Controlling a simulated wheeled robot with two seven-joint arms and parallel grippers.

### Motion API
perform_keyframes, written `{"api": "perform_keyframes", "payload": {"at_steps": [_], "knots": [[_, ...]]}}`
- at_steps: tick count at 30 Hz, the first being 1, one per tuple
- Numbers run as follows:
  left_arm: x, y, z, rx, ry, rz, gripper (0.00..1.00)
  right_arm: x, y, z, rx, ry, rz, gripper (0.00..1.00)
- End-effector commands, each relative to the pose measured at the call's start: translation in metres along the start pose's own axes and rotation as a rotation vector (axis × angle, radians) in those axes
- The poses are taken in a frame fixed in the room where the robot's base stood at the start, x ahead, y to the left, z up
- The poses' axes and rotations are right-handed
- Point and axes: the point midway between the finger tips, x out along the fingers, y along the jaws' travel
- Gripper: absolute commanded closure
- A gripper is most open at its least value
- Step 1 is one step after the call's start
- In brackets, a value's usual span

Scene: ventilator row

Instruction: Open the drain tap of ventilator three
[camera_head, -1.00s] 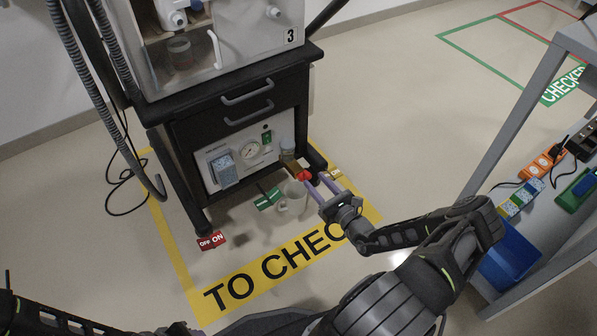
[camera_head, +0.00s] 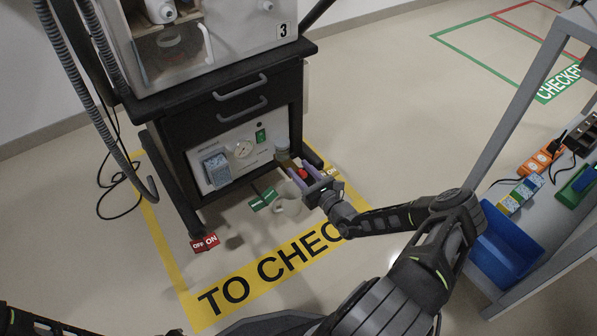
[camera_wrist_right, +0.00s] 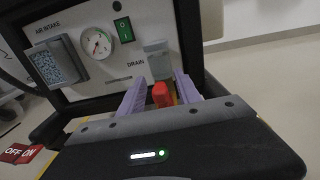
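Ventilator three (camera_head: 240,120), marked with a black 3, stands at the left of the head view. The red drain tap (camera_wrist_right: 161,95) sits below the clear drain bowl (camera_wrist_right: 157,62), next to the DRAIN label. My right gripper (camera_head: 304,177) is open, with its purple fingers on either side of the red tap. In the right wrist view the right gripper (camera_wrist_right: 160,96) shows a gap beside the tap, so it is not clamped on it. The tap's lower part is hidden behind the gripper body. My left gripper is out of view.
A pale jug (camera_head: 288,207) stands on the floor below the tap. A red OFF/ON tag (camera_head: 204,242) and a green tag (camera_head: 263,199) are near the cart's base. A grey bench (camera_head: 540,215) with a blue bin (camera_head: 503,245) stands at the right.

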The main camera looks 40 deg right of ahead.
Motion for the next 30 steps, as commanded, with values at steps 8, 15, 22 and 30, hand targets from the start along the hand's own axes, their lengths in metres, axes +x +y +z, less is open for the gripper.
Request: {"api": "perform_keyframes", "payload": {"at_steps": [8, 15, 22, 30], "knots": [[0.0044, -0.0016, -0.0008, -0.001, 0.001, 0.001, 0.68, 0.0133, 0.0002, 0.0002, 0.0, 0.0, 0.0, 0.6], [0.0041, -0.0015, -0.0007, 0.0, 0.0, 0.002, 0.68, 0.013, 0.0003, 0.0003, 0.0, 0.0, 0.0, 0.67], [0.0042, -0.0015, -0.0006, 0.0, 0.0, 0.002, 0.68, 0.0128, 0.0003, 0.0003, 0.0, 0.0, 0.0, 0.86], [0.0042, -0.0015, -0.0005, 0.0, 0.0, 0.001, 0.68, 0.0127, 0.0004, 0.0002, 0.0, 0.0, 0.001, 1.0]]}}
